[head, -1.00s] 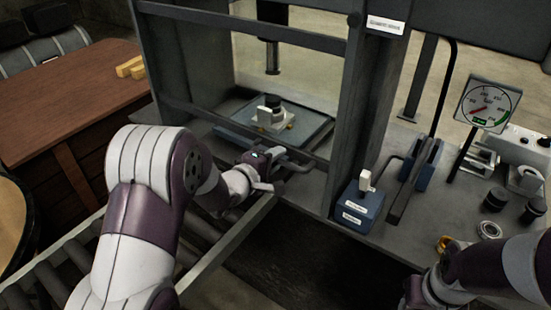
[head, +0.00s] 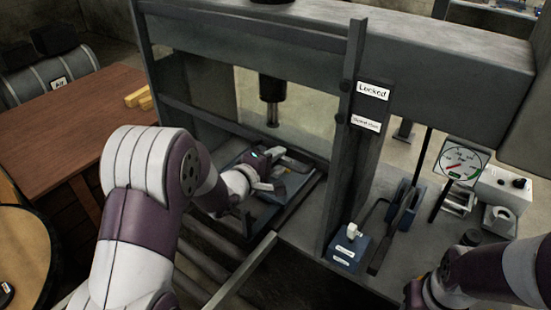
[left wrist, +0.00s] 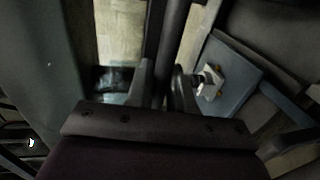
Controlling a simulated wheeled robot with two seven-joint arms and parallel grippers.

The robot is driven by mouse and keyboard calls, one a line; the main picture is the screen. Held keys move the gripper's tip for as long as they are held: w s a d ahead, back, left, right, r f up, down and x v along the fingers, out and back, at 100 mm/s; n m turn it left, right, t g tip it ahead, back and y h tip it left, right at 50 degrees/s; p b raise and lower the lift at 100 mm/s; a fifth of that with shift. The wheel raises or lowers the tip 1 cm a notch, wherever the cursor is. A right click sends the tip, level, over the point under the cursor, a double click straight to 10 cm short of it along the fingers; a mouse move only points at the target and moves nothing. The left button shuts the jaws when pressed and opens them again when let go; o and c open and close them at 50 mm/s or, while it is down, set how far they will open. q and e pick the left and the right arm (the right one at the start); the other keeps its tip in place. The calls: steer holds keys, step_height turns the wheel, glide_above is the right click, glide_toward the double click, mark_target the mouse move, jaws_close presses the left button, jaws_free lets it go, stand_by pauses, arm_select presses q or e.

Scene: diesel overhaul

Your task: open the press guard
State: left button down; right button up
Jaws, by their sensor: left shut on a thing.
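The press guard (head: 238,128) is a dark frame with horizontal bars across the front of the grey press. Its lower part crosses in front of the press bed. My left gripper (head: 273,176) is at the guard's lower edge. In the left wrist view its two fingers (left wrist: 163,88) close around a dark bar (left wrist: 172,45) of the guard. The exact grip point is partly hidden by the hand in the head view. My right gripper (head: 418,296) is at the bottom right, mostly cut off, and its fingers are unclear.
A "Locked" label (head: 373,91) is on the press's right upright. The ram (head: 271,98) hangs above a blue plate (left wrist: 232,75) carrying a small pale part (left wrist: 208,82). A blue box (head: 349,246), gauge (head: 461,162) and white control box (head: 503,188) stand right. A wooden table (head: 75,120) is left.

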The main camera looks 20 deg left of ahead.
arm_select(q)
steer(key=c, duration=1.1)
jaws_free()
steer(key=shift+c, duration=0.2)
steer(key=b+v, duration=0.1)
steer(key=v, duration=1.1)
steer(key=shift+s, duration=0.3)
steer(key=shift+a, duration=0.1)
